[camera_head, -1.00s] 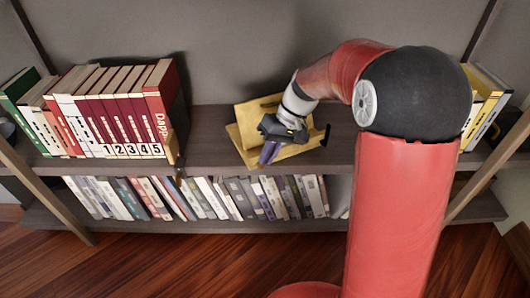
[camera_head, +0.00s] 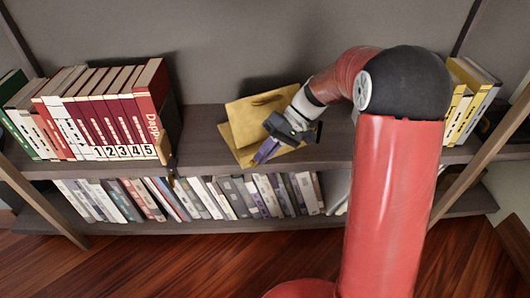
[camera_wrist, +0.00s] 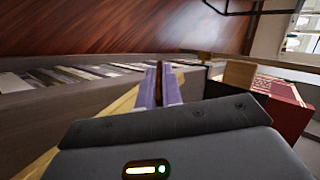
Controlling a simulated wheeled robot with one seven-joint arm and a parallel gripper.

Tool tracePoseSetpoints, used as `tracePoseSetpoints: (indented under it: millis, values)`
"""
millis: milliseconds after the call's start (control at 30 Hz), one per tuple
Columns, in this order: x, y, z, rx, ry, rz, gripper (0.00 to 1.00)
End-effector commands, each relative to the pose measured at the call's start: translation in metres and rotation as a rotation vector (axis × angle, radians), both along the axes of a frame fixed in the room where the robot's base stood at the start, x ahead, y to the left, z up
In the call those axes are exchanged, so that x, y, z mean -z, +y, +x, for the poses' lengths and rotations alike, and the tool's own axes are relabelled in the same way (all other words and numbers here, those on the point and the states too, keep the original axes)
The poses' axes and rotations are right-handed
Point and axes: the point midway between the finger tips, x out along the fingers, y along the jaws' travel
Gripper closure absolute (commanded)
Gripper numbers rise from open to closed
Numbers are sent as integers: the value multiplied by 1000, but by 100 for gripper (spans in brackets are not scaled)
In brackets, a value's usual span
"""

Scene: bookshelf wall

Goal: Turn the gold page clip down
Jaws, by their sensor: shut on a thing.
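A gold book stand (camera_head: 245,118) with an upright back and a front ledge sits on the upper shelf, right of the numbered books. A short dark bar or slot shows near the top of its back. My gripper (camera_head: 261,157) is at the stand's front ledge, its purple fingers pointing down and to the left. In the wrist view the fingers (camera_wrist: 160,84) are close together, with a thin brownish strip between them. They are shut on the gold page clip, which is mostly hidden by the fingers. The stand's yellow edge (camera_wrist: 118,107) runs just left of them.
Red and white numbered books (camera_head: 115,115) stand left on the upper shelf (camera_head: 205,140), with a bookend beside them. Yellow books (camera_head: 468,100) stand at the right. A row of books (camera_head: 225,197) fills the lower shelf. Bare shelf separates the stand from the red books.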

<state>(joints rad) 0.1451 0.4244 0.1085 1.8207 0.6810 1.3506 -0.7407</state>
Motion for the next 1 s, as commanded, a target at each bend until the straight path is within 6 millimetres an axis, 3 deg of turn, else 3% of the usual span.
tracePoseSetpoints:
  millis: [67,100,233,567,1000]
  values:
    - [0,0,0,0,0,0,100]
    - [0,0,0,0,0,-1,88]
    - [0,0,0,-1,0,-1,71]
    - [-3,-2,1,0,0,-1,71]
    - [-49,-46,19,1,0,-1,71]
